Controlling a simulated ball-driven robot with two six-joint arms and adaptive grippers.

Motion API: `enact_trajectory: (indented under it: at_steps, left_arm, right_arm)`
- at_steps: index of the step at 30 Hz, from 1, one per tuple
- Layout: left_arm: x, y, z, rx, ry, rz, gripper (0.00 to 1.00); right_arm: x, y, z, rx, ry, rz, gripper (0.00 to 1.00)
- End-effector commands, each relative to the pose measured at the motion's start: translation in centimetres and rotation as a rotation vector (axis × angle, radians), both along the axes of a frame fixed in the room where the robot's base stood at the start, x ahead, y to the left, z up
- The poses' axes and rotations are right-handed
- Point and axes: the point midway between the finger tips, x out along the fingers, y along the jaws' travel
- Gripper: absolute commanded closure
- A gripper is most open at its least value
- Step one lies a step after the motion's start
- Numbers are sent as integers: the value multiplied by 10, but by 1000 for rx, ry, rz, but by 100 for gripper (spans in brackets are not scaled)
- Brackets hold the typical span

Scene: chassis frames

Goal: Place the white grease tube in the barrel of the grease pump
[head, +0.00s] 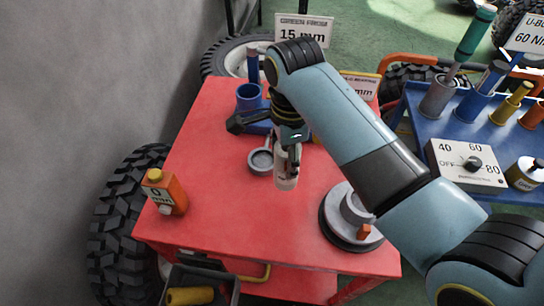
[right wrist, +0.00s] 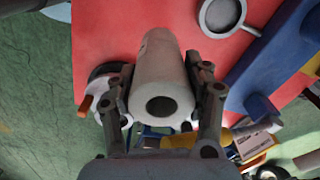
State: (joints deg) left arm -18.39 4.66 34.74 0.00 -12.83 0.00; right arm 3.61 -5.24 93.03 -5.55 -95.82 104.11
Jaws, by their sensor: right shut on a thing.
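The white grease tube (head: 286,172) hangs roughly upright below my right gripper (head: 291,146), over the middle of the red table. In the right wrist view the pale tube (right wrist: 152,62) lies between both fingers of the gripper (right wrist: 158,66), its end with a round hole facing the camera. The gripper is shut on it. A blue open-topped barrel (head: 249,98) stands on a blue base at the back left, apart from the tube; it looks like the grease pump, partly hidden by my right arm. My left gripper is not in view.
A small grey round pan with a handle (head: 261,162) lies left of the tube. An orange bottle (head: 165,192) stands at the front left of the red table (head: 220,225). A round grey part (head: 345,228) sits at the right. A blue tool cart (head: 420,122) stands beyond.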

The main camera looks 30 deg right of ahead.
Motion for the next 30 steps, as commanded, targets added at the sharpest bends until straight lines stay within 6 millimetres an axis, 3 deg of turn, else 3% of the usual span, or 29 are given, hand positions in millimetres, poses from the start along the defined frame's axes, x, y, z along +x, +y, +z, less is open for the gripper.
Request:
enact_trajectory:
  at_steps: [3, 6, 12, 18, 29, 30]
  left_arm:
    - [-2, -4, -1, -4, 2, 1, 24]
    - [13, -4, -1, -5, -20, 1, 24]
    - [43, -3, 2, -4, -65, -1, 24]
    - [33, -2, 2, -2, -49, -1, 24]
    - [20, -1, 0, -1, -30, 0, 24]
    - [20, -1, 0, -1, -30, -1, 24]
  right_arm:
    - [25, 5, -14, 1, 0, 0, 91]
    - [37, 8, -22, 1, 0, 0, 91]
    - [42, 9, -37, 1, 3, 0, 91]
    - [42, 9, -63, 1, 1, -1, 91]
    - [41, 9, -68, 1, 0, -1, 91]
    - [41, 9, -69, 1, 1, -1, 48]
